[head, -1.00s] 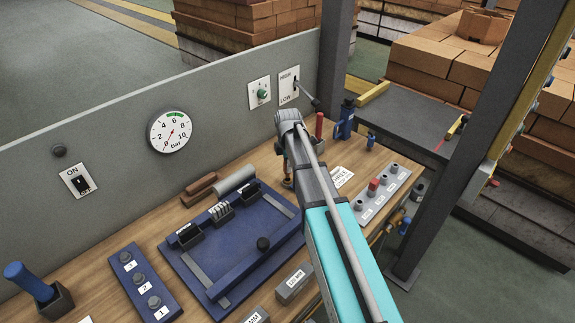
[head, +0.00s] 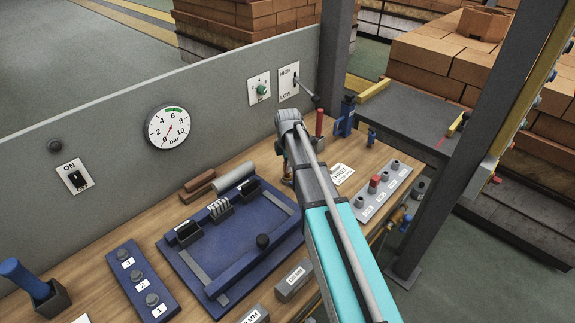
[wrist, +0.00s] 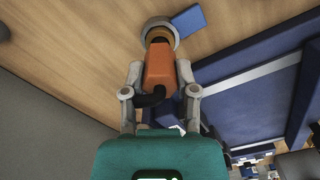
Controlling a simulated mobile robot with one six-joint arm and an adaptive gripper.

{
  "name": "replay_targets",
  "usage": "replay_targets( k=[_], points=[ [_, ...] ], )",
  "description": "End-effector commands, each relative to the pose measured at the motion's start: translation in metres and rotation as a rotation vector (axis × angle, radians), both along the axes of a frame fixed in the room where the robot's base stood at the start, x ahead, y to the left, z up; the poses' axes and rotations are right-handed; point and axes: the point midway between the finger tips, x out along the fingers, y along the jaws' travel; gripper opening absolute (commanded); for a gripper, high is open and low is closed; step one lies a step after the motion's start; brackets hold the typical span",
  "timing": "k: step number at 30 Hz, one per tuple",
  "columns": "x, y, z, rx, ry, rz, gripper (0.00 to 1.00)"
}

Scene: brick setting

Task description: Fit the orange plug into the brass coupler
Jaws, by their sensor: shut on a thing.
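The orange plug (wrist: 159,66) is between the fingers of my gripper (wrist: 159,72) in the wrist view, with a black curved part at its near end. My gripper is shut on it. Just beyond the plug's far end is a round fitting (wrist: 173,36) with a grey rim and a brass-brown middle, which looks like the brass coupler. The plug's end overlaps it in the picture; I cannot tell whether it is inside or only in front. In the head view my arm largely hides the gripper, and the plug is not clear.
A blue tray (head: 182,264) lies left of my arm on the wooden bench (head: 98,268). A red-handled tool (head: 320,124) and a blue clamp (head: 346,116) stand behind it. A grey button block (head: 366,212) is at right. A grey panel (head: 110,135) closes the back.

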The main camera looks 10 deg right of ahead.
Motion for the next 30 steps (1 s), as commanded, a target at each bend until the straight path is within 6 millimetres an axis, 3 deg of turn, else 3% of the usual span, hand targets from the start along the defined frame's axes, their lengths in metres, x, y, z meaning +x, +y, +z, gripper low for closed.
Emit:
replay_targets(
  k=[25,26,30],
  points=[
    [0.000,0.000,-0.019,0.000,0.000,0.000,0.00],
    [0.000,0.000,-0.019,0.000,0.000,0.000,0.40],
    [0.000,0.000,-0.018,0.000,0.000,0.000,0.66]
  ],
)
